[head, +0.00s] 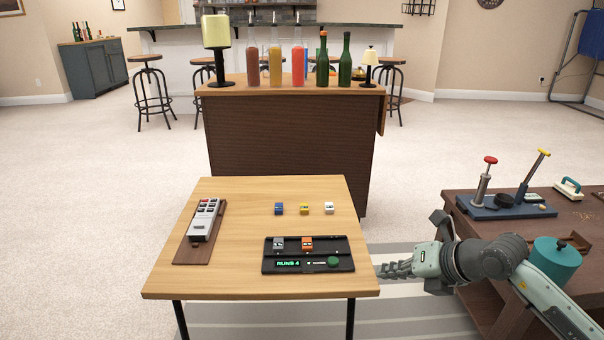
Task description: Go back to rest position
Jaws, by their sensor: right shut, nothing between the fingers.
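My right gripper (396,269) is shut and empty. It points left, just off the right edge of the small wooden table (220,279), with its arm coming in from the lower right. My left gripper is not in view. On the table, a black tray with a green "RUNS 4" display (315,266) holds a grey block (279,243) and an orange block (307,243). Behind it stand a blue block (279,208), a yellow block (304,208) and a white block (329,208) in a row.
A grey device (204,220) lies on a brown board at the table's left. A dark side table (465,222) at right carries levers on a blue base (505,209) and a teal cylinder (554,262), close to my right arm. A bar counter (290,130) with bottles stands behind.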

